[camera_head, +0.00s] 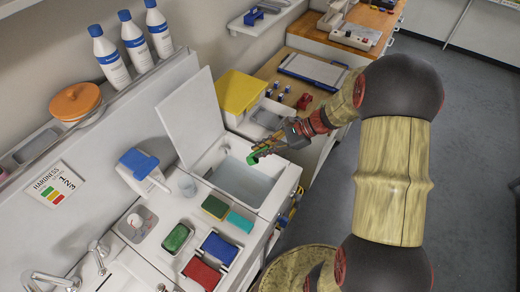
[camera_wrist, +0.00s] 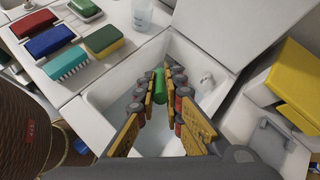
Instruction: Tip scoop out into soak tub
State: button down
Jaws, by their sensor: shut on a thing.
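The soak tub (camera_head: 243,181) is a white basin set in the counter, with its pale lid standing up behind it. It also shows in the wrist view (camera_wrist: 108,99), below my gripper. My gripper (camera_head: 270,147) is over the tub's right back part, shut on a green scoop (camera_head: 258,156). In the wrist view the green scoop (camera_wrist: 159,86) shows between the finger pads of my gripper (camera_wrist: 160,92). The scoop's bowl is mostly hidden there, and I cannot tell whether anything is in it. The tub's bottom looks pale grey-blue.
Left of the tub are a two-colour sponge (camera_head: 215,206), a teal brush (camera_head: 240,222), green, blue and red brushes, a clear cup (camera_head: 187,184) and a blue-lidded box (camera_head: 139,163). A yellow-lidded bin (camera_head: 238,93) stands behind the tub. White bottles (camera_head: 109,58) line the back ledge.

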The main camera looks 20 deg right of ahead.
jog(key=shift+w+a+r+g+h+p, duration=0.15)
jog(key=shift+a+r+h+p, duration=0.25)
jog(key=shift+p, duration=0.45)
jog(key=shift+w+a+r+g+h+p, duration=0.15)
jog(key=shift+a+h+p, duration=0.3)
jog(key=shift+p, duration=0.4)
jog(key=h+p, duration=0.1)
jog(key=p, duration=0.1)
jog(key=a+h+p, duration=0.1)
jog(key=p, duration=0.2)
jog(key=a+g+h+p, duration=0.1)
jog(key=p, duration=0.2)
jog(key=shift+w+r+h, duration=0.35)
jog(key=shift+r, duration=0.05)
jog(key=shift+a+p, duration=0.1)
jog(key=shift+p, duration=0.4)
jog(key=h+p, duration=0.1)
jog(key=p, duration=0.3)
jog(key=a+g+h+p, duration=0.1)
jog(key=p, duration=0.3)
jog(key=shift+w+a+f, duration=0.15)
jog(key=shift+w+a, duration=0.05)
jog(key=shift+w, duration=0.05)
jog(key=p, duration=0.3)
jog(key=h+p, duration=0.1)
jog(key=p, duration=0.2)
jog(key=shift+w+a, duration=0.15)
jog(key=shift+a, duration=0.2)
jog(key=shift+p, duration=0.4)
